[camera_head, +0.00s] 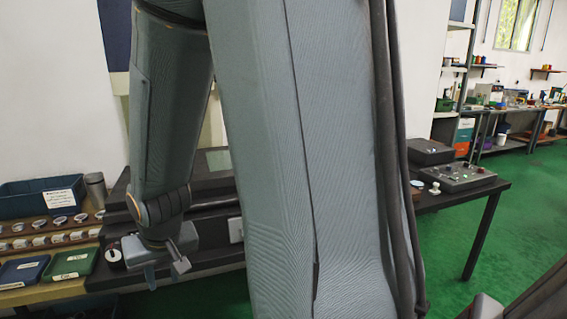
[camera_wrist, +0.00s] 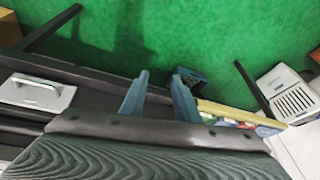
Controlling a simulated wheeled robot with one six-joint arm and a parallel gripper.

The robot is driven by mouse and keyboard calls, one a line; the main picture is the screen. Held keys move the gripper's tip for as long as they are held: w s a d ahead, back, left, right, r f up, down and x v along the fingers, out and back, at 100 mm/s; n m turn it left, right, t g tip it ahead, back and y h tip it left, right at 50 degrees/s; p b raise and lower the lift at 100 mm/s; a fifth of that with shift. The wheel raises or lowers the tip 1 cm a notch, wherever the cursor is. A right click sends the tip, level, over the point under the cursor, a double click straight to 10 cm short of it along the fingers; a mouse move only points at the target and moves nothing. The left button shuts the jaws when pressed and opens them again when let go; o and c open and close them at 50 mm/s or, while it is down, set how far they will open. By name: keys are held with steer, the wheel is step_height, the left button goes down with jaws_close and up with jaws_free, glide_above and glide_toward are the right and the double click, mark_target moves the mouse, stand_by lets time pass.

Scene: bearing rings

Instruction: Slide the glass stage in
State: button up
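A dark machine (camera_head: 200,190) stands on the table, largely hidden behind my arm. A greenish pane (camera_head: 218,160) shows on its top; I cannot tell whether this is the glass stage. A light grey plate with a bar handle (camera_wrist: 38,92) is at the left of the wrist view, on a dark surface. A small pale plate (camera_head: 236,229) on the machine's front, cut off by my arm, may be the same part. My gripper (camera_head: 160,262) hangs in front of the machine, apart from the handle. Its two blue fingers (camera_wrist: 159,96) are spread with nothing between them.
Left of the machine are a blue bin (camera_head: 40,196), a metal cup (camera_head: 96,190), rows of rings (camera_head: 50,232), a blue tray (camera_head: 22,270) and a green tray (camera_head: 70,262). A control box (camera_head: 458,177) stands at right.

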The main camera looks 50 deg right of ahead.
steer(key=w+d+r+m+t+h+p, duration=0.2)
steer(key=d+m, duration=0.3)
steer(key=d, duration=0.6)
steer(key=w+d+r+m+t+h+p, duration=0.1)
steer(key=w+d+r+m+t+p, duration=0.3)
steer(key=d, duration=0.7)
steer(key=s+d+m+t+h+b, duration=0.1)
steer(key=s+d+m, duration=0.1)
steer(key=d+m, duration=0.3)
steer(key=s+d+r+m+t+h, duration=0.1)
steer(key=s+d+m+h, duration=0.15)
steer(key=d, duration=0.55)
steer(key=s+d+m+t+h+b, duration=0.1)
steer(key=s+d+m, duration=0.2)
steer(key=d+m, duration=0.25)
steer(key=shift+n, duration=0.5)
steer(key=p+x, duration=0.1)
steer(key=x, duration=0.7)
steer(key=shift+d+r, duration=0.15)
steer(key=shift+c, duration=0.2)
jaws_close()
